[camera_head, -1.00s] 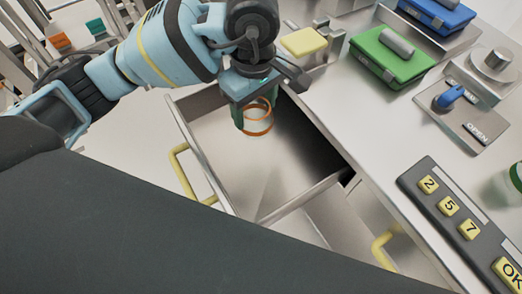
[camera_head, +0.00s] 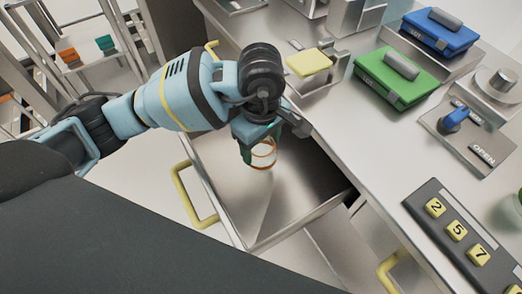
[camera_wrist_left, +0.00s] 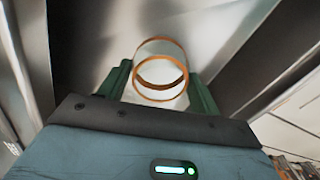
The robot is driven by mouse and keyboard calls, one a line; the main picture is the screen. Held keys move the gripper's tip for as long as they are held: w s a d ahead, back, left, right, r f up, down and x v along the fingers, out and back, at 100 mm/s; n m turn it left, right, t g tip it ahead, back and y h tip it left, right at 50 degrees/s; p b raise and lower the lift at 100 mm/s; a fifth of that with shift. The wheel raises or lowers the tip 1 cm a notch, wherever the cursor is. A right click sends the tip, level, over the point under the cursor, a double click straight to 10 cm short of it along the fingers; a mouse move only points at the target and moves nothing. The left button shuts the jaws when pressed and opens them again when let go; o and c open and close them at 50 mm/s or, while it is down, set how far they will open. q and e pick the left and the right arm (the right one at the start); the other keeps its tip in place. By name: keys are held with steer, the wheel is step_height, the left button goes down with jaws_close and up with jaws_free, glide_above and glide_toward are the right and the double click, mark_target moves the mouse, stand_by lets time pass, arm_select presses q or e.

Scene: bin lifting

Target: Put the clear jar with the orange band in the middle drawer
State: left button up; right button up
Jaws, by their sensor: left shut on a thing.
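The clear jar with orange bands (camera_head: 264,155) is held in my left gripper (camera_head: 258,150), over the open drawer (camera_head: 275,215). In the left wrist view the jar (camera_wrist_left: 160,75) sits between the two green fingers of the left gripper (camera_wrist_left: 163,85), which are shut on it. The drawer's metal floor and walls show around the jar. Whether the jar's base touches the drawer floor cannot be told. The drawer has a yellow handle (camera_head: 183,197) on its front. My right gripper is not in view.
Another yellow handle (camera_head: 388,270) shows at the lower right. On the counter are a green case (camera_head: 385,85), a blue case (camera_head: 440,35), a yellow block (camera_head: 309,62), a blue switch (camera_head: 455,119) and a keypad (camera_head: 450,225). The drawer floor in front of the jar is bare.

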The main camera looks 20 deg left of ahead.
arm_select(q)
steer(key=shift+f, duration=1.65)
steer(key=shift+f, duration=0.1)
steer(key=o, duration=1.1)
step_height(320, 180, up, 12)
steer(key=shift+r, duration=0.1)
